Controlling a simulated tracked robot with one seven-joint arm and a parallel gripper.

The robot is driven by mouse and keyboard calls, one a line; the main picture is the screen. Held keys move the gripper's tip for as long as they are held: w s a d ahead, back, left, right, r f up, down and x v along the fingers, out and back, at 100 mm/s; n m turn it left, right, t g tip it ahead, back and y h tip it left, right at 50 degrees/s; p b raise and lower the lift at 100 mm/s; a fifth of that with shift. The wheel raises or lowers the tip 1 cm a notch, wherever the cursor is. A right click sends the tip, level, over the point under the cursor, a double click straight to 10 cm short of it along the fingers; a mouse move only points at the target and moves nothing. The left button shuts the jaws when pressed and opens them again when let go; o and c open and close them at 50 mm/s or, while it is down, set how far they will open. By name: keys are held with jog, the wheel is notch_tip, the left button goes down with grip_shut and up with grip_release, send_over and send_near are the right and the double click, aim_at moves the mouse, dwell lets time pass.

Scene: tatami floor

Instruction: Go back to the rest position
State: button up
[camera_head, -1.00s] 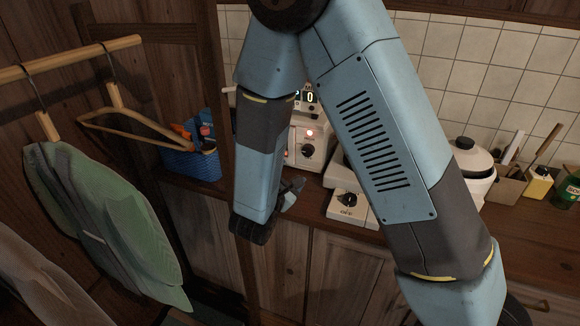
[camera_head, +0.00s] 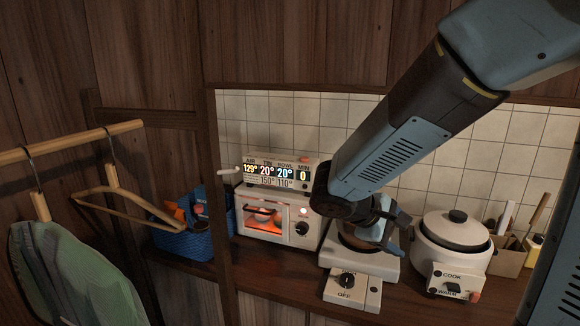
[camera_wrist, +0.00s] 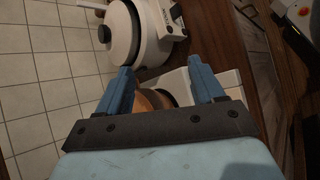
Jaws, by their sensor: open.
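My gripper (camera_head: 388,222) is at the end of my blue and dark arm, in front of the tiled wall and above the white hot plate (camera_head: 372,265). In the wrist view its two blue fingers (camera_wrist: 160,72) are apart, with nothing clasped between them. A brownish round vessel (camera_wrist: 152,99) shows beyond and between the fingers; it seems to rest on the hot plate. My wrist and gripper partly hide it in the head view.
A lit toaster oven (camera_head: 262,216) with a display box (camera_head: 276,172) on top stands left of the gripper. A white rice cooker (camera_head: 452,246) stands close on the right. A blue basket (camera_head: 182,243), a hanger (camera_head: 115,190) and a green garment (camera_head: 75,275) are at left.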

jog(key=s+r+m+t+y, duration=0.2)
jog(key=s+r+m+y, duration=0.7)
jog(key=s+r, duration=0.1)
jog(key=shift+s+d+m+t+y, duration=0.15)
jog(key=shift+s+m+t+y, duration=0.2)
jog(key=shift+s, duration=0.45)
